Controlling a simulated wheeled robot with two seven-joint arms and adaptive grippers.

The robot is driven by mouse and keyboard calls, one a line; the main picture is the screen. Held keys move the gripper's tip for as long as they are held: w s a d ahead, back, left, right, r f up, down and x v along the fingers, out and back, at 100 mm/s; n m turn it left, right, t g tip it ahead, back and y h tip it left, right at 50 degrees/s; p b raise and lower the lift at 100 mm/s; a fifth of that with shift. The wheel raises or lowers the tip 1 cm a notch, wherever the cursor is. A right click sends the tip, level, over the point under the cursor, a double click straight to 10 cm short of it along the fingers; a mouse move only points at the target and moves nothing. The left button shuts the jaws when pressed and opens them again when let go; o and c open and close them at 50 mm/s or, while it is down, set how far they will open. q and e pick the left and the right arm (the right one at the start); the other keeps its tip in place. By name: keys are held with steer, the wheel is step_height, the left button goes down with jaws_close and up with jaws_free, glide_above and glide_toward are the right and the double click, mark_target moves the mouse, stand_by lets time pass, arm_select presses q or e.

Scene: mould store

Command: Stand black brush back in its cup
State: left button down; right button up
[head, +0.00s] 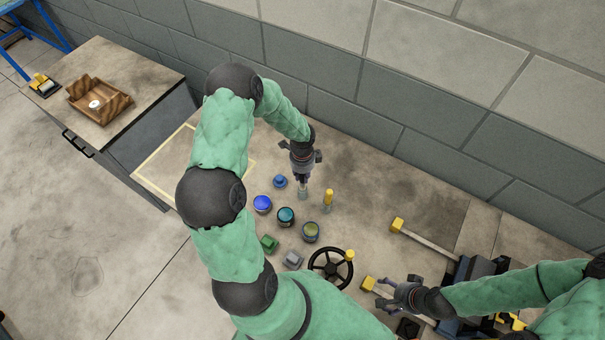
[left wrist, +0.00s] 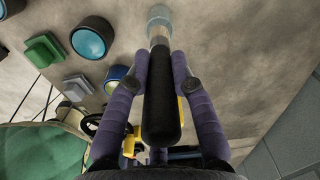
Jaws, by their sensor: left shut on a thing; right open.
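My left gripper (head: 303,178) is shut on the black brush (left wrist: 162,112), its long black handle between the two fingers in the left wrist view. The brush's pale metal end points away from the wrist, towards a pale, see-through cup (left wrist: 158,15). The brush end overlaps the cup's mouth there; how deep it reaches I cannot tell. In the head view the cup (head: 303,193) stands right below the left gripper, and the brush is mostly hidden. My right gripper (head: 384,293) is open at the lower right, away from the cup.
A black handwheel (head: 331,268) is nearer me. The bench behind, towards the wall, is clear.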

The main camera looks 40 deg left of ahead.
mark_target(302, 181)
arm_select(q)
steer(key=shift+f+b, duration=1.6)
steer(key=shift+f, duration=0.6)
arm_select(e)
steer(key=shift+f, duration=1.8)
arm_select(q)
steer(key=c, duration=1)
jaws_free()
step_height(302, 181, up, 12)
steer(key=shift+r, duration=0.1)
steer(key=shift+s, duration=0.1)
arm_select(e)
steer(key=shift+s, duration=0.1)
